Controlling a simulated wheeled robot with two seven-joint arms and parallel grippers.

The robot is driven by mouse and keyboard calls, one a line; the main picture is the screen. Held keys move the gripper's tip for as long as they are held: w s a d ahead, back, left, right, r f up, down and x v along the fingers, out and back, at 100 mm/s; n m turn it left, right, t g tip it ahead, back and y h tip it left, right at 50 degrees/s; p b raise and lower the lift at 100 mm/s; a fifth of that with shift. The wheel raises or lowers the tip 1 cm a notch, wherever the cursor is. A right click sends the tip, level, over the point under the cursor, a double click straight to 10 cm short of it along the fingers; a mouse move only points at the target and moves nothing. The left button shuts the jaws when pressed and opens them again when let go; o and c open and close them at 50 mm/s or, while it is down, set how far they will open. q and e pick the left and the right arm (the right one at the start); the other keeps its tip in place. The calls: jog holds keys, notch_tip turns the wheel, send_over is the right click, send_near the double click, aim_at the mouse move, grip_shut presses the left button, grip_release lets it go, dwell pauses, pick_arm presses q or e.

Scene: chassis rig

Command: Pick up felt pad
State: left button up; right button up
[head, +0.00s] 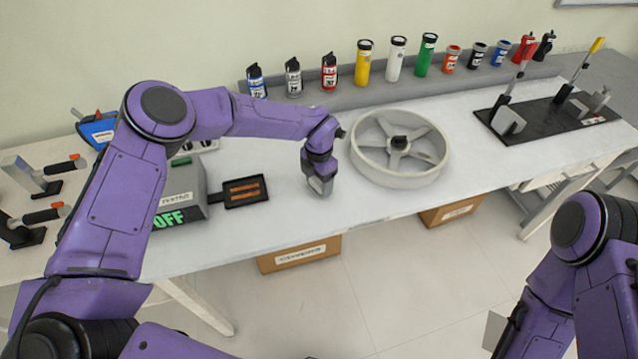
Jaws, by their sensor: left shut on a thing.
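My left gripper (320,188) points down just above or at the white bench top, left of the spoked wheel. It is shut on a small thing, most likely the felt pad. The gripper hides most of it, and its outline is too small to make out. No other felt pad shows clearly on the bench. My right arm stands at the lower right, away from the bench, and its gripper does not show clearly.
A grey spoked wheel (435,160) lies close to the right of my left gripper. A grey box reading OFF (180,190) with a dark plate (246,191) is to the left. Several bottles and cans line the back shelf. Toggle clamps (508,120) stand at right.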

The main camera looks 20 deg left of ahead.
aim_at(318, 180)
pick_arm(q)
jog(key=shift+r, duration=0.15)
notch_tip(318, 180, up, 3)
jog(key=shift+f+b, duration=0.15)
jog(key=shift+b, duration=0.5)
jog(key=s+d+r+b, duration=0.2)
jog(key=s+r+b, duration=0.3)
jog(key=s+r, duration=0.5)
jog(key=s, duration=0.4)
jog(key=shift+d, duration=0.1)
